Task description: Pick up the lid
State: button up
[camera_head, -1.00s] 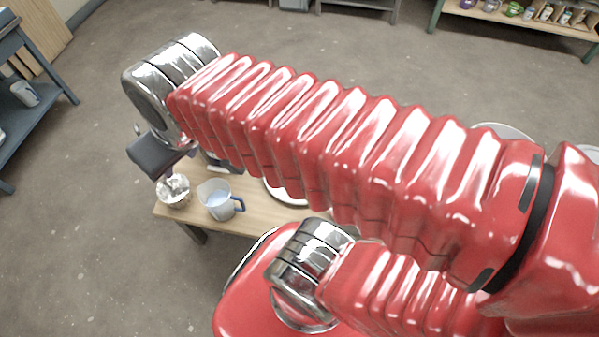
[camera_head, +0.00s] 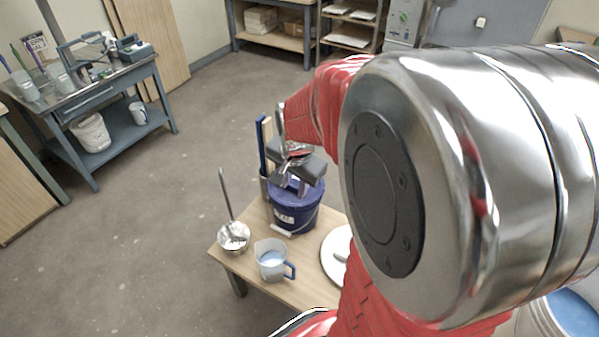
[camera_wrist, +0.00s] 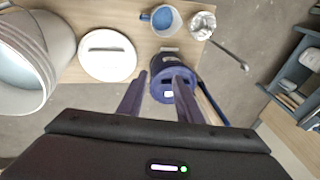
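A white round lid (camera_wrist: 122,62) with a bar handle lies flat on the wooden table in the wrist view. In the head view the white lid (camera_head: 334,262) is partly hidden by my arm. A dark blue bucket (camera_head: 294,215) stands behind it, with a blue top (camera_wrist: 165,90) that looks like a lid with a handle. My gripper (camera_head: 290,180) is above the blue bucket.
A pitcher (camera_head: 271,262) and a metal cup with a ladle (camera_head: 233,237) stand on the table's left part. A large white bucket (camera_wrist: 62,42) with pale liquid is at the wrist view's left. A blue workbench (camera_head: 110,88) stands far left. Open floor lies between.

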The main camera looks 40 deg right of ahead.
jog(key=s+d+f+m+g, duration=0.1)
jog(key=d+f+m+g, duration=0.1)
jog(key=d+f+m, duration=0.9)
jog(key=s+d+f+m, duration=0.3)
jog(key=s+d+f, duration=0.1)
jog(key=f, duration=0.6)
jog(key=s+d+f+m+g+y, duration=0.1)
jog(key=s+d+f+m, duration=0.2)
jog(key=d+f, duration=0.3)
notch_tip(320, 180, down, 4)
jog(key=shift+s+f, duration=0.1)
jog(key=shift+s, duration=0.45)
jog(key=shift+a+f, duration=0.1)
jog(key=shift+f, duration=4.15)
jog(key=shift+f, duration=0.1)
jog(key=shift+s+a+f, duration=0.15)
jog(key=shift+a+f, duration=0.05)
jog(key=shift+f, duration=0.4)
jog(key=shift+a+f, duration=0.1)
jog(key=shift+f, duration=1.8)
